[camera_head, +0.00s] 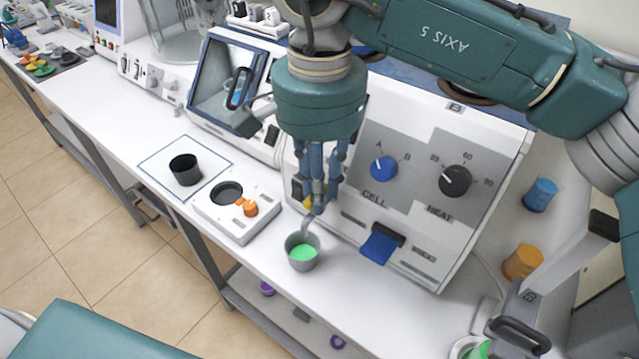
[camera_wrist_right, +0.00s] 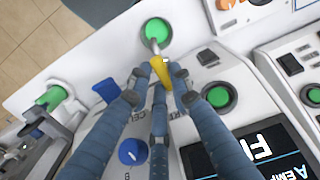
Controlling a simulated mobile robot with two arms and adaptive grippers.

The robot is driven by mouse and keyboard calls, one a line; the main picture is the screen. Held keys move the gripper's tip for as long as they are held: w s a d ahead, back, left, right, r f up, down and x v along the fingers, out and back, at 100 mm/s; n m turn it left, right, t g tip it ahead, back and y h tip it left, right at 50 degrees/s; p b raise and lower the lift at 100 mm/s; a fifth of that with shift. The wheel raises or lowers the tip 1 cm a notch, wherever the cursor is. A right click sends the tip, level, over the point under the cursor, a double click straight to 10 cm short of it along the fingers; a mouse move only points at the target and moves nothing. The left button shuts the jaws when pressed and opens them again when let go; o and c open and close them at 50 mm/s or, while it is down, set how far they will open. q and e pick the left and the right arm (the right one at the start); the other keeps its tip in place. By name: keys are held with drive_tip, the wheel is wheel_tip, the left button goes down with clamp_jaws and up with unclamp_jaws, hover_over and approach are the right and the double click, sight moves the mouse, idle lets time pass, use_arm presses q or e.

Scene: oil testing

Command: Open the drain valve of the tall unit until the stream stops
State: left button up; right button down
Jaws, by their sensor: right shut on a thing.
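The white unit (camera_head: 350,195) with CELL and HEAT dials stands at the right of the bench. Its drain valve has a yellow lever (camera_head: 309,202), which also shows in the wrist view (camera_wrist_right: 160,72). My right gripper (camera_head: 316,202) is shut on this lever, its blue fingers around it and hiding part of it. A grey spout (camera_head: 308,226) runs down from the valve to a grey cup (camera_head: 303,262). Green liquid (camera_head: 304,253) fills much of the cup. I cannot tell whether a stream runs from the spout. My left gripper is not in view.
A black cup (camera_head: 186,169) stands on a marked square left of a small white device with an orange knob (camera_head: 250,208). A blue tab (camera_head: 381,246) juts from the unit's front. Blue and orange containers (camera_head: 540,195) stand to the right.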

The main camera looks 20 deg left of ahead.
drive_tip(key=shift+r, duration=0.15)
drive_tip(key=c, duration=1.5)
unclamp_jaws()
drive_tip(key=shift+c, duration=0.2)
wheel_tip(320, 180, up, 12)
